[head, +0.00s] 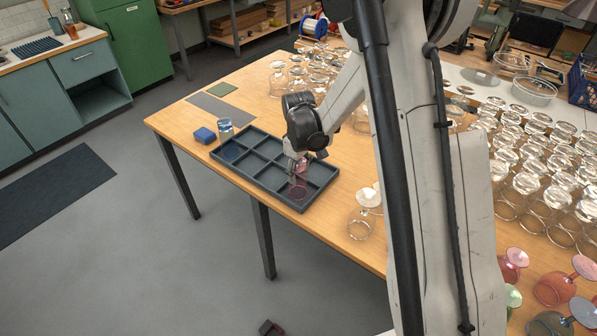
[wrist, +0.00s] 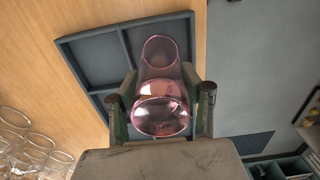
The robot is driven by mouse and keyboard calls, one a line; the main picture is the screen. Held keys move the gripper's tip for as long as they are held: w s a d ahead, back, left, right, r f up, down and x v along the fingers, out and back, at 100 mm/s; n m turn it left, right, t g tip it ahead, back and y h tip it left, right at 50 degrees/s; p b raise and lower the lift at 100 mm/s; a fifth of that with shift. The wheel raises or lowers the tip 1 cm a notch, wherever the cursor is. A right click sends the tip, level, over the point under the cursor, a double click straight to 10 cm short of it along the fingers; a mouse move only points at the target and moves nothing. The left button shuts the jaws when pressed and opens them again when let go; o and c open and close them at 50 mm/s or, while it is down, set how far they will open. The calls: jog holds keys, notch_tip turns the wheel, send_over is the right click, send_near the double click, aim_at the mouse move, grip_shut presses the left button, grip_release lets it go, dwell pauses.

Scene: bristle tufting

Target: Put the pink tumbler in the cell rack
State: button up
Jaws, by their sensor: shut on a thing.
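The pink tumbler (wrist: 160,95) is clear pink glass, held between the two fingers of my gripper (wrist: 162,105) in the wrist view. In the head view my gripper (head: 296,172) is over the near right part of the cell rack, with the pink tumbler (head: 298,190) below it. The cell rack (head: 245,178) is a dark grey tray split into several square cells; its frame also shows in the wrist view (wrist: 90,38). The tumbler's far end lies over or in a cell at the rack's end; I cannot tell whether it touches the floor of the cell.
Upturned glasses (head: 362,218) stand right of the rack, with many more glasses (head: 525,170) farther right. The wooden table's edge (head: 222,172) runs close along the rack's near side.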

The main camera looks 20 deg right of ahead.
jog(key=o, duration=1.4)
jog(key=shift+o, duration=0.2)
notch_tip(320, 180, up, 12)
jog(key=shift+r, duration=0.2)
jog(key=s+r+m+t, duration=0.3)
jog(key=s+r, duration=0.9)
jog(key=s, duration=0.2)
jog(key=s+r+m+t, duration=0.1)
jog(key=s+m+t, duration=0.3)
jog(key=s, duration=1)
jog(key=shift+s, duration=0.2)
